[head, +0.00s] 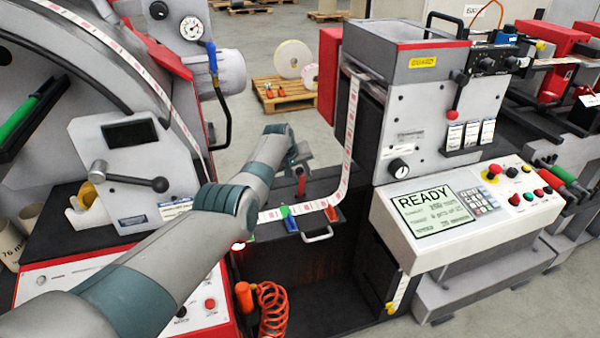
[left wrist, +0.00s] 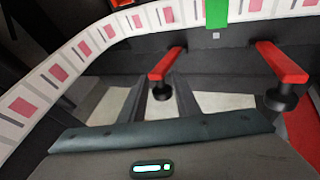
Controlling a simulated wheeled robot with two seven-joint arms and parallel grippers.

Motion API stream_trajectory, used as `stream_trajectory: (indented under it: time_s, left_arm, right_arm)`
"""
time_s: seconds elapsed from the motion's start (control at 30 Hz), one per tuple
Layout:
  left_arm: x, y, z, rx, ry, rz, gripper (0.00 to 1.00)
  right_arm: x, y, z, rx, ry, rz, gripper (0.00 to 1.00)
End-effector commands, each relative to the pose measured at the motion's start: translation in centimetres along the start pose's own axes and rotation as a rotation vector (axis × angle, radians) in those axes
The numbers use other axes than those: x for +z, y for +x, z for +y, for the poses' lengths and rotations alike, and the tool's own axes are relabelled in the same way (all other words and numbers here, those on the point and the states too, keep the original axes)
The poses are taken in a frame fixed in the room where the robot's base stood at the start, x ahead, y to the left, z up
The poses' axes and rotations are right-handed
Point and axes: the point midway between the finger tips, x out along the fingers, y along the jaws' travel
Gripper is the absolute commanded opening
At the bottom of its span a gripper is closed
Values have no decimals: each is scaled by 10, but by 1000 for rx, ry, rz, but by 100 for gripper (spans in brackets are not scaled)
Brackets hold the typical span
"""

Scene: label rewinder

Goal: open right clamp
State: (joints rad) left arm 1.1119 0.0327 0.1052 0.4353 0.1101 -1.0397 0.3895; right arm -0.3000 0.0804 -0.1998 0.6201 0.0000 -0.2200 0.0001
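My left arm reaches in over the splice area in the head view. Its gripper (head: 298,160) is at the far end, just above an upright red clamp lever (head: 301,184). The left wrist view shows two red-topped clamp levers on dark posts, one at the centre (left wrist: 168,64) and one at the right (left wrist: 281,63). I cannot tell which of them is the lever in the head view. My right gripper is in neither view.
The label web (head: 347,160) runs across the splice table and climbs to the right. A green piece (head: 286,211) sits on it. A metal handle (head: 317,236) is in front. The control panel (head: 465,205) reading READY is to the right, and a lever-fitted unit (head: 130,170) to the left.

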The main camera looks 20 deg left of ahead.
Motion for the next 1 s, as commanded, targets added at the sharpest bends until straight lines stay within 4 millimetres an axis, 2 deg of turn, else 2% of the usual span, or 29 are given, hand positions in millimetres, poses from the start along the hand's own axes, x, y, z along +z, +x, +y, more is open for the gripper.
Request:
stream_trajectory:
  time_s: [0.23,0.47,0.63,1.0]
  left_arm:
    - [-2,-4,0,1,0,2,29]
    - [-2,-17,1,0,0,2,29]
    - [-1,-31,1,1,0,2,29]
    - [-1,-68,0,1,0,3,29]
  right_arm:
    - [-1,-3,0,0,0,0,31]
    - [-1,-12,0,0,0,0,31]
    - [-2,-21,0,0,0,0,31]
    - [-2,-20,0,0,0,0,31]
